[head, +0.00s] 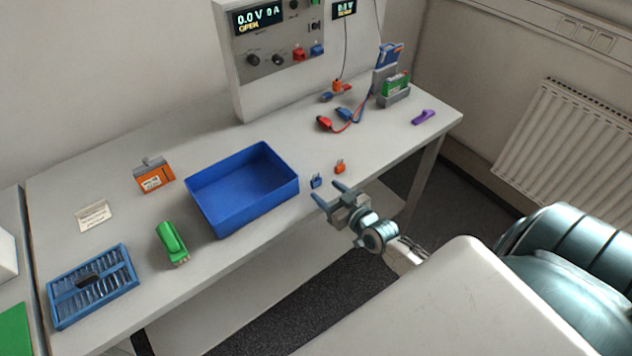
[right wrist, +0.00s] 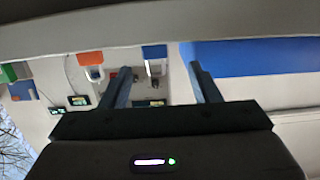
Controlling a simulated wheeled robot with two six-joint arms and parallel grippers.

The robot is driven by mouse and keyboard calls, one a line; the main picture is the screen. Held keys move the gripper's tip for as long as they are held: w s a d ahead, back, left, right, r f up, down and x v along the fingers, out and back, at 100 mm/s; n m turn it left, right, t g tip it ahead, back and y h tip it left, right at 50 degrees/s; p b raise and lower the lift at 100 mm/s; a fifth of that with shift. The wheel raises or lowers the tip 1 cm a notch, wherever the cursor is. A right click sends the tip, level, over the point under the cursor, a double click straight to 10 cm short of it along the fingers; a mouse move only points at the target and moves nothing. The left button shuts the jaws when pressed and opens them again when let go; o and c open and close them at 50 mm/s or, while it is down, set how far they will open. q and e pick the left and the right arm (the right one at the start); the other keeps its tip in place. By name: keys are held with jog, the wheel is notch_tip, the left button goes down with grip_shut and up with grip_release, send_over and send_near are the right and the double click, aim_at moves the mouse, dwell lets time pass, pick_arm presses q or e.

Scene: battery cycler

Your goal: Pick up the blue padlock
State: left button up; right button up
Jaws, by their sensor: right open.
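The blue padlock (head: 316,181) stands on the white table, just right of the blue bin. In the right wrist view the blue padlock (right wrist: 154,52) shows between and beyond the fingertips. My right gripper (head: 327,193) is open and empty at the table's front edge, its fingers pointing toward the blue padlock but apart from it. Its two fingers also show in the right wrist view (right wrist: 160,70). My left gripper is in neither view.
An orange padlock (head: 340,169) stands close to the right of the blue one; it also shows in the right wrist view (right wrist: 90,58). The blue bin (head: 250,211) is close on the left. Red and blue clips (head: 324,123) with cables lie farther back. The table between is clear.

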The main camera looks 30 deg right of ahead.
aim_at(318, 182)
jog(key=shift+w+f+b, duration=0.25)
jog(key=shift+w+b, duration=0.1)
jog(key=shift+w, duration=0.8)
jog(key=w, duration=0.2)
jog(key=w+f+b, duration=0.1)
jog(key=w, duration=0.1)
jog(key=shift+w+d, duration=0.1)
jog(key=shift+w, duration=0.25)
jog(key=shift+s, duration=0.1)
jog(key=shift+c, duration=0.7)
jog(key=c, duration=1)
